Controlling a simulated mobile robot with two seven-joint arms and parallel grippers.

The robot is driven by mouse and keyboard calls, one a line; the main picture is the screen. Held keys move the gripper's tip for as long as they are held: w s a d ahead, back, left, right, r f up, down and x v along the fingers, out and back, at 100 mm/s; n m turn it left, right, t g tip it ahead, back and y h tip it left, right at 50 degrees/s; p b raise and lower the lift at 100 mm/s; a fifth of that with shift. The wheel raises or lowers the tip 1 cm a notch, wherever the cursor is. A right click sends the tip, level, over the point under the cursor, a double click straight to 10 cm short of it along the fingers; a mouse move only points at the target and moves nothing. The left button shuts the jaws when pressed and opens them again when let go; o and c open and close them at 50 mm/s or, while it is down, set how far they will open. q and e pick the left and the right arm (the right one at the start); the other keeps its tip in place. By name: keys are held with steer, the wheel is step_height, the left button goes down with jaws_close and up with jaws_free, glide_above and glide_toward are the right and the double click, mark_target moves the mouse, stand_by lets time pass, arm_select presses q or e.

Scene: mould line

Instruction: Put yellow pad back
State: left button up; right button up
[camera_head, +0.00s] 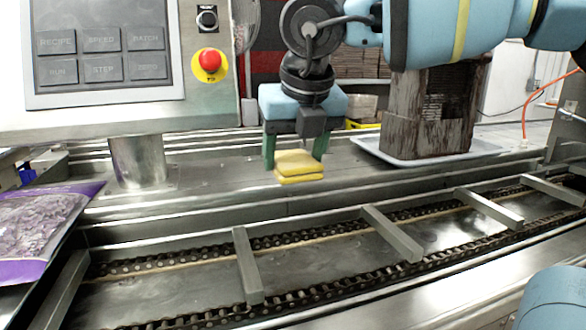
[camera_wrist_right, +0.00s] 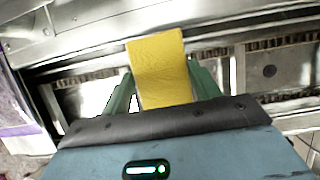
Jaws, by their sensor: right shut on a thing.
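The yellow pad (camera_head: 299,166) is held between the green fingers of my right gripper (camera_head: 294,155) in the head view. It hangs above the steel ledge just behind the chain conveyor. In the right wrist view the yellow pad (camera_wrist_right: 160,62) sticks out between the two green fingers of my right gripper (camera_wrist_right: 163,88). The gripper is shut on it. I cannot tell whether the pad touches the ledge. My left gripper is not in view.
A dark brown block (camera_head: 430,118) stands on a white tray (camera_head: 490,148) right of the gripper. A control panel (camera_head: 140,105) with a red button (camera_head: 209,60) stands left. A purple bag (camera_head: 85,193) lies at far left. The chain conveyor (camera_head: 180,285) with crossbars runs in front.

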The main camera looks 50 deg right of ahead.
steer(key=w+d+p, duration=0.1)
steer(key=w+d, duration=0.2)
steer(key=w+d+p, duration=0.1)
steer(key=w+d, duration=0.2)
steer(key=d, duration=0.1)
steer(key=w+d+f+p, duration=0.1)
steer(key=w+d, duration=0.2)
steer(key=shift+w+d+f, duration=0.1)
steer(key=shift+w+d, duration=0.1)
steer(key=shift+d, duration=0.15)
steer(key=shift+w+d+f, duration=0.1)
steer(key=shift+w+d, duration=0.2)
